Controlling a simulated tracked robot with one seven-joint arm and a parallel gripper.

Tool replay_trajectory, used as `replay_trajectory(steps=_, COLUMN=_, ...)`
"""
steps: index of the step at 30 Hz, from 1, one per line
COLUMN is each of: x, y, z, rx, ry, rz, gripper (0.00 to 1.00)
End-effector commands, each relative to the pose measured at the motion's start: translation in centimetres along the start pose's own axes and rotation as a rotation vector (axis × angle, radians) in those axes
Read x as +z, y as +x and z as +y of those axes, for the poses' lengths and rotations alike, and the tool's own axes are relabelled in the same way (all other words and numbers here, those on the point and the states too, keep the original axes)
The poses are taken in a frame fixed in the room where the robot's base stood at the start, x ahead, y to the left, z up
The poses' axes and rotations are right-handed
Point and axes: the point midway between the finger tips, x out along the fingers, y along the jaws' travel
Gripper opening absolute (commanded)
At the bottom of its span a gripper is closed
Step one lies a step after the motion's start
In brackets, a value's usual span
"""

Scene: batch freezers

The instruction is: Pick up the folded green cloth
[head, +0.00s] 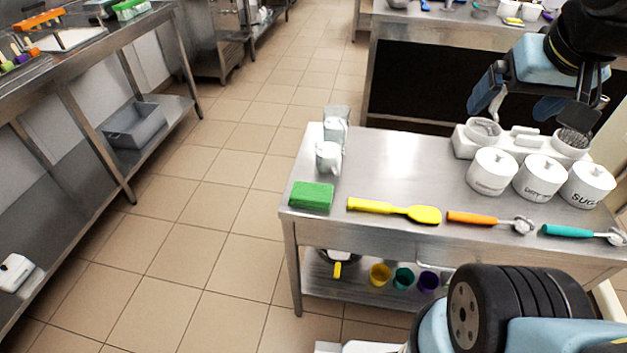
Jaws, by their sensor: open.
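The folded green cloth (311,196) is a small flat green block. It lies at the near left corner of the steel table (401,163) in the head view. My gripper (528,117) is open and hangs above the back right part of this table. It is well to the right of the cloth and farther back, over the white containers. Nothing shows between its fingers, though its exact height is hard to tell.
A yellow spatula (394,210), an orange-handled tool (490,221) and a teal-handled tool (582,233) lie along the front edge. White canisters (492,171) stand at right. A white pitcher (329,157) stands behind the cloth. The table's middle is clear.

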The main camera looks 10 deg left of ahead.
Motion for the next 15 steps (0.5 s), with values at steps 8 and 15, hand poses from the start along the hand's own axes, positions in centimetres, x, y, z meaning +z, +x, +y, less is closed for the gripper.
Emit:
replay_trajectory(steps=8, x=0.0, y=0.0, z=0.0, rx=0.0, ry=0.0, rz=0.0, gripper=0.97)
replay_trajectory(steps=15, x=-1.0, y=0.9, z=-1.0, rx=0.01, ry=-0.069, rz=-0.029, gripper=1.0)
